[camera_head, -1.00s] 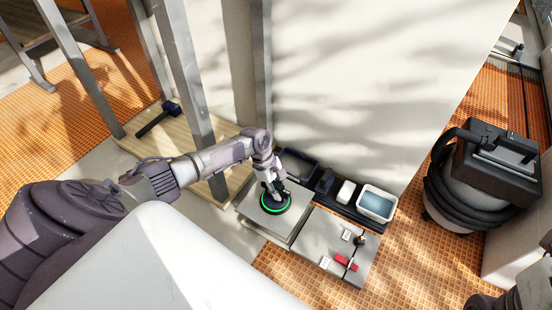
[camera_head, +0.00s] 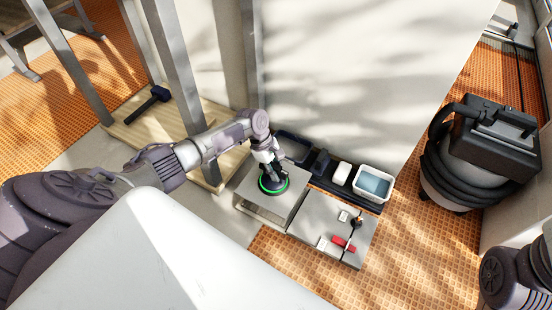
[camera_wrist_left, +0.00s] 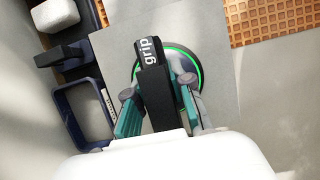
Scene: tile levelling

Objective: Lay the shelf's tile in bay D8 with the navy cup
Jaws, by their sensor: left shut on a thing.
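My left gripper (camera_head: 268,163) is shut on the handle of the suction cup (camera_head: 273,185), a dark cup with a glowing green ring. The cup sits flat on a square grey tile (camera_head: 289,197). In the left wrist view, teal fingers (camera_wrist_left: 156,112) flank the black handle marked "grip" (camera_wrist_left: 154,72), over the tile (camera_wrist_left: 224,100). A pale band shows below the tile's front edge in the head view; I cannot tell how high the tile sits. Part of my right arm shows at the lower right edge, its gripper out of frame.
Grey tiles (camera_head: 319,220) with a red piece (camera_head: 343,244) and small white pieces lie to the right. Behind are a dark open tray (camera_head: 292,145), a white block (camera_head: 341,172) and a water tub (camera_head: 372,184). A mallet (camera_head: 155,98) lies on wooden boards. A vacuum (camera_head: 478,155) stands right.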

